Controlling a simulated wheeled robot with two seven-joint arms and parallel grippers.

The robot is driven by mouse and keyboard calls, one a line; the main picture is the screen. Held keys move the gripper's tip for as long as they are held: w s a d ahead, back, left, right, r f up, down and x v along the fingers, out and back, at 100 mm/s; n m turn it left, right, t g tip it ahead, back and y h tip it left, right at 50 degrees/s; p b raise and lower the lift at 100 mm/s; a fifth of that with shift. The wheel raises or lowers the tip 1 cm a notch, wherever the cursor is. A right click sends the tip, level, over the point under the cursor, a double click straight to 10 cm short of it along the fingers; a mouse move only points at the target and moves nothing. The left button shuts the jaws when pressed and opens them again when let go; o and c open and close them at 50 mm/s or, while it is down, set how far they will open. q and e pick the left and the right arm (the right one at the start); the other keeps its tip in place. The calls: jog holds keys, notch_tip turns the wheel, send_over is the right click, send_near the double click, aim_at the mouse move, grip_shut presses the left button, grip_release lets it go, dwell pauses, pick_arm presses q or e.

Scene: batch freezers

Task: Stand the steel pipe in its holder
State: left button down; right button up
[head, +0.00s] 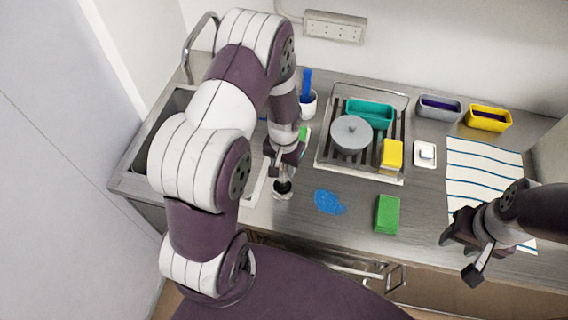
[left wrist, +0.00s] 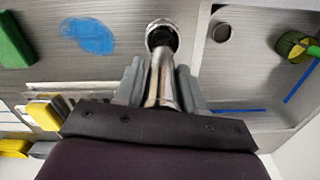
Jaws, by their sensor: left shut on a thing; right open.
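My left gripper (head: 281,165) is above the counter between the sink and a blue patch. It is shut on the steel pipe, a shiny tube that shows between the fingers in the left wrist view (left wrist: 160,82). A round metal rim with a dark inside, seemingly the holder (head: 283,194), is just below the gripper; it also shows in the left wrist view (left wrist: 151,40). The pipe's far end meets or overlaps this rim; I cannot tell whether it is inside. My right gripper (head: 462,256) is open and empty over the counter's front right.
The sink (head: 128,184) is at the left, partly behind my arm. A blue patch (head: 329,202) and a green block (head: 387,214) lie right of the pipe. A drying rack (head: 322,150) holds a grey pot (head: 351,134). A striped cloth (head: 484,165) lies at the right.

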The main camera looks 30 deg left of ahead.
pick_arm(q)
jog(key=shift+f+b, duration=0.55)
jog(key=shift+f, duration=0.2)
jog(key=c, duration=0.9)
grip_release()
jog(key=shift+c, duration=0.2)
notch_tip(320, 180, up, 11)
jog(key=p, duration=0.9)
